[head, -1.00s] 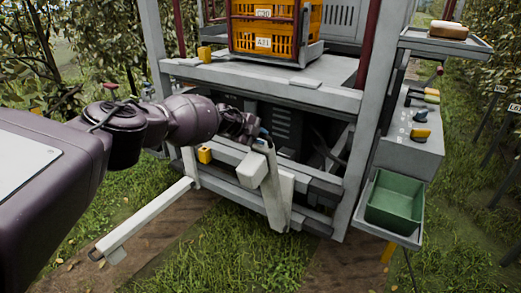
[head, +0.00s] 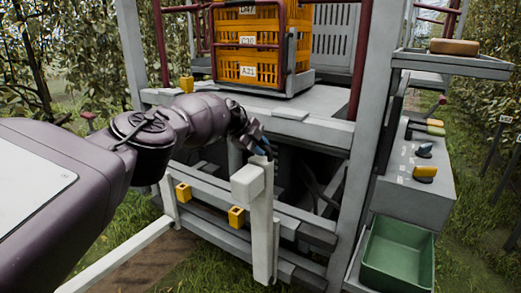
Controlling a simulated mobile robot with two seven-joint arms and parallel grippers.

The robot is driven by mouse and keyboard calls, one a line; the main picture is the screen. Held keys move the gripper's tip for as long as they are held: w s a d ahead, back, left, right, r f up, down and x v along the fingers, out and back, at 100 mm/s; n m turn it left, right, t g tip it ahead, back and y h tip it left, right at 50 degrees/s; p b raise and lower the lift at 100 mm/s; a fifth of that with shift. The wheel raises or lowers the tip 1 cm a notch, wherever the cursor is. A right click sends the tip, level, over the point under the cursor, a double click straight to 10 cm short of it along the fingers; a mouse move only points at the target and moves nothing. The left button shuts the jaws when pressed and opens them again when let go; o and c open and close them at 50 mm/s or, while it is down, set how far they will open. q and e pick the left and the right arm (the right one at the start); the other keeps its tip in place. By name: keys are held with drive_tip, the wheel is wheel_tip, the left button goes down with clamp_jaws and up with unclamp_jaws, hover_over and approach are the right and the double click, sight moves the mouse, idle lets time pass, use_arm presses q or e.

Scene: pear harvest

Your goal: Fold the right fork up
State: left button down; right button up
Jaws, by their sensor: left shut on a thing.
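The right fork (head: 262,236) is a white bar at the front of the grey machine. It stands about upright, with a white block (head: 246,181) near its top. My left gripper (head: 262,153) is at the upper end of this fork and is shut on it; the fingertips are small and partly hidden. The left fork (head: 118,259) is a white bar folded down, reaching out low toward the lower left. My right gripper is not in view.
Yellow blocks (head: 236,216) sit on the lower front frame. Orange crates (head: 248,70) stand on the deck above. To the right are a control panel with knobs (head: 425,172), a green bin (head: 397,255) and a shelf (head: 455,64) holding a brown object.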

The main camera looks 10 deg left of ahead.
use_arm(q)
drive_tip(key=shift+w+d+f, duration=0.1)
drive_tip(key=shift+d+f, duration=0.15)
drive_tip(key=shift+d, duration=0.1)
drive_tip(key=shift+r, duration=0.1)
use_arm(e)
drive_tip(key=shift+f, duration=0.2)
use_arm(q)
drive_tip(key=shift+r, duration=0.15)
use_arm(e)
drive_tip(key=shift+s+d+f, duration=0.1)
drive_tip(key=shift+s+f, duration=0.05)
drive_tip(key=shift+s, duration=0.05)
